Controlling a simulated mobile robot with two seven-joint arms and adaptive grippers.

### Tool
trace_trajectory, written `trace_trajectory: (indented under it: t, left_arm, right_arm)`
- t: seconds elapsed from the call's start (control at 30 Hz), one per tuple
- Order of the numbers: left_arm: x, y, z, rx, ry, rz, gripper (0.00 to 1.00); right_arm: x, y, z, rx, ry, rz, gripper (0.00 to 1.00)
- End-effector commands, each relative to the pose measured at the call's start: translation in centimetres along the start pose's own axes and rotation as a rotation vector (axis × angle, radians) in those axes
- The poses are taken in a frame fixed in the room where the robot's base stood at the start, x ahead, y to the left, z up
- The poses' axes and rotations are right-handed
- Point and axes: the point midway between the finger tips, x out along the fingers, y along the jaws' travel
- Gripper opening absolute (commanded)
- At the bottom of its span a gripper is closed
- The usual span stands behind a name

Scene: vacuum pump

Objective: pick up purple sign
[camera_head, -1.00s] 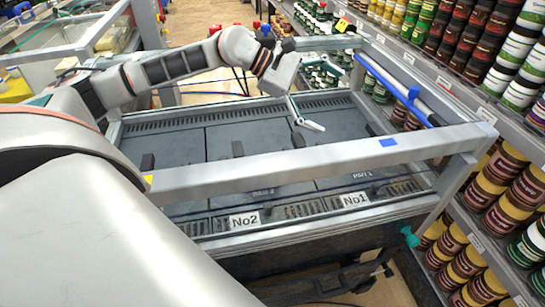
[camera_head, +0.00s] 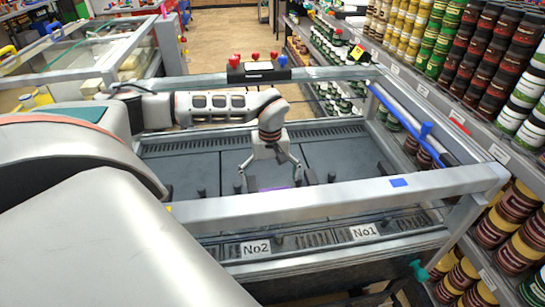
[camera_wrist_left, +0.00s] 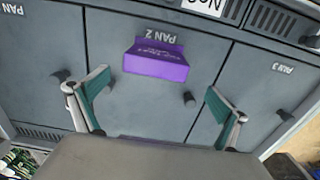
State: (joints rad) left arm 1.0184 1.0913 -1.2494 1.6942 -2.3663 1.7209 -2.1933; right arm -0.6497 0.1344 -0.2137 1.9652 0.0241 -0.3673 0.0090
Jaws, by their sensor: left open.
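The purple sign (camera_wrist_left: 155,62) is a small block with faint lettering, resting on the grey PAN 2 panel in the left wrist view. In the head view only a thin purple sliver of it (camera_head: 268,189) shows above the front rail. My left gripper (camera_head: 268,180) hangs over the panels inside the frame, fingers pointing down. In the left wrist view its teal-padded fingers (camera_wrist_left: 157,92) are spread wide, one on each side of the sign's line and apart from it. Nothing is between them. My right gripper is not in view.
Dark knobs (camera_wrist_left: 190,99) stand on the panels. Shelves of jars line the right. A red-and-blue-topped box (camera_head: 258,70) stands at the back rail.

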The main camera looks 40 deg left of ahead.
Motion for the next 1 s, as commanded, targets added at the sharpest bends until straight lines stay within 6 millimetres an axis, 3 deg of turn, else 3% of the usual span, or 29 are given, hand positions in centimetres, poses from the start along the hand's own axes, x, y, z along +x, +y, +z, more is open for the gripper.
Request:
trace_trajectory:
  t: [0.5,0.8,0.83,0.97,1.0]
  left_arm:
    - [6.2,0.8,0.4,-0.003,-0.002,0.002,1.00]
    - [6.8,0.8,0.3,-0.003,0.000,0.004,1.00]
    - [6.8,0.8,0.3,-0.003,0.000,0.004,0.97]
    - [6.7,0.8,0.3,-0.003,-0.001,0.004,0.64]
    - [6.8,0.8,0.3,-0.003,-0.001,0.004,0.59]
  right_arm:
    - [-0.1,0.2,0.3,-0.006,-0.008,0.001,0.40]
    - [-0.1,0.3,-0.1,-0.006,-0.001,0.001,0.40]
    - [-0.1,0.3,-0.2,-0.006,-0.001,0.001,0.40]
    - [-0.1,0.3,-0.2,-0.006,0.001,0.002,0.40]
    - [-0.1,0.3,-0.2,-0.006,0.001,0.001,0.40]
